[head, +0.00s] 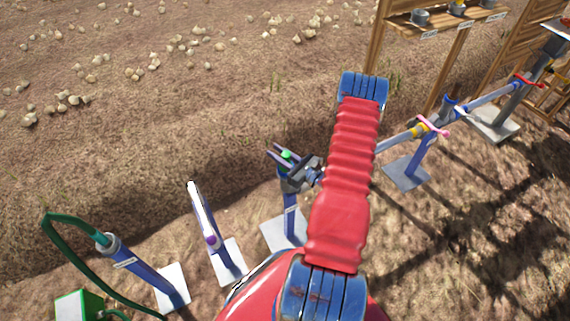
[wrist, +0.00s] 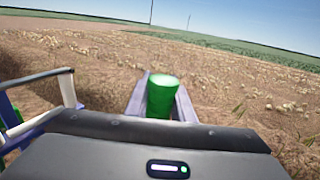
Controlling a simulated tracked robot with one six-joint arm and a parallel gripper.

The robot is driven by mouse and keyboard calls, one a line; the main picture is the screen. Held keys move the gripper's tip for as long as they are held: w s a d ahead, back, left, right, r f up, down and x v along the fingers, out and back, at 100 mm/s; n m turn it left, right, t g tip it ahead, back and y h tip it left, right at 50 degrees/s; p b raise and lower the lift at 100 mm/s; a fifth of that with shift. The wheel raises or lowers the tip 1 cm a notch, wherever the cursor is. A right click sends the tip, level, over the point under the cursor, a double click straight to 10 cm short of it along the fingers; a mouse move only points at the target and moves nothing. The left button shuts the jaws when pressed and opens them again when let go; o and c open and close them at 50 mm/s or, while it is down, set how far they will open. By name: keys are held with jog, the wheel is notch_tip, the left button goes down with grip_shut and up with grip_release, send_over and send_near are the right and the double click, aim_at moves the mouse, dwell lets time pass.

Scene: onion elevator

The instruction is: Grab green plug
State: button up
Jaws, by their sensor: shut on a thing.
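The green plug (head: 287,155) is between the fingers of my gripper (head: 282,154) in the head view, at the top of a blue post. In the wrist view the green plug (wrist: 162,95) stands upright as a short green cylinder between the two purple-grey fingers (wrist: 160,101). My gripper is shut on it. Its lower part is hidden behind the gripper body in the wrist view. I cannot tell whether the plug still touches the post below.
A blue post (head: 290,217) on a grey plate is below my gripper. Left are a blue-and-white post (head: 205,225) and a blue pipe (head: 140,265) with a green hose (head: 72,225). A long pipe on stands (head: 420,155) and a wooden shelf (head: 445,30) are at right. Bare soil lies ahead.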

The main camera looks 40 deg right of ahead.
grip_shut()
notch_tip(320, 180, up, 10)
dwell(0.7)
dwell(0.5)
